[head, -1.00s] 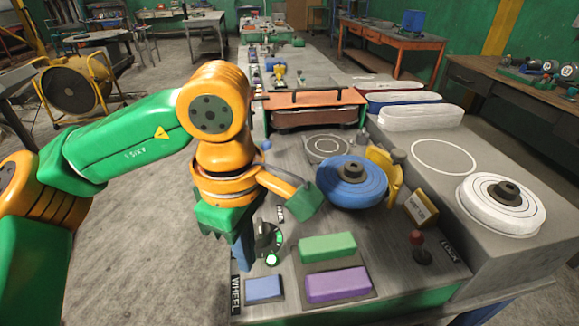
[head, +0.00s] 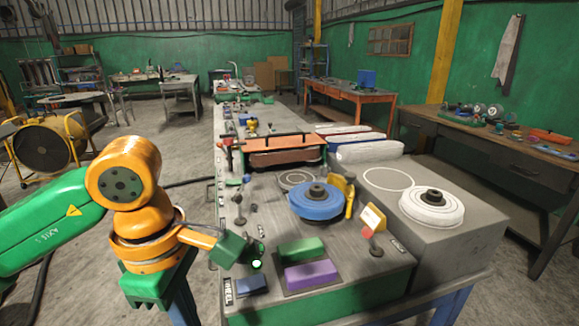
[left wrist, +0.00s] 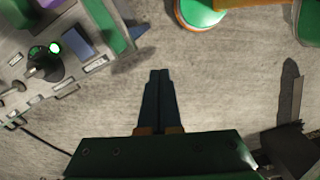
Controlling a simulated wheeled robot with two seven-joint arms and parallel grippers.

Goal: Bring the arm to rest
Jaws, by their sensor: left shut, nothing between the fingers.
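My left arm, green and orange, comes in from the left in the head view. Its left gripper (head: 184,308) hangs down beside the bench's near left corner, with its tips near or below the bottom edge of the picture. In the left wrist view the two dark fingers (left wrist: 160,78) lie together, shut and empty, over bare floor. The bench (head: 233,292) stands to the right of the gripper, apart from it. A dark switch with a lit green lamp (head: 256,264) is on the bench near the WHEEL label; the lamp also shows in the left wrist view (left wrist: 55,47). My right gripper is out of view.
The bench top holds a blue wheel (head: 317,204), green block (head: 301,250), purple block (head: 311,274) and blue block (head: 251,285). A white wheel (head: 432,207) sits on the grey unit at right. A yellow drum fan (head: 45,146) stands far left.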

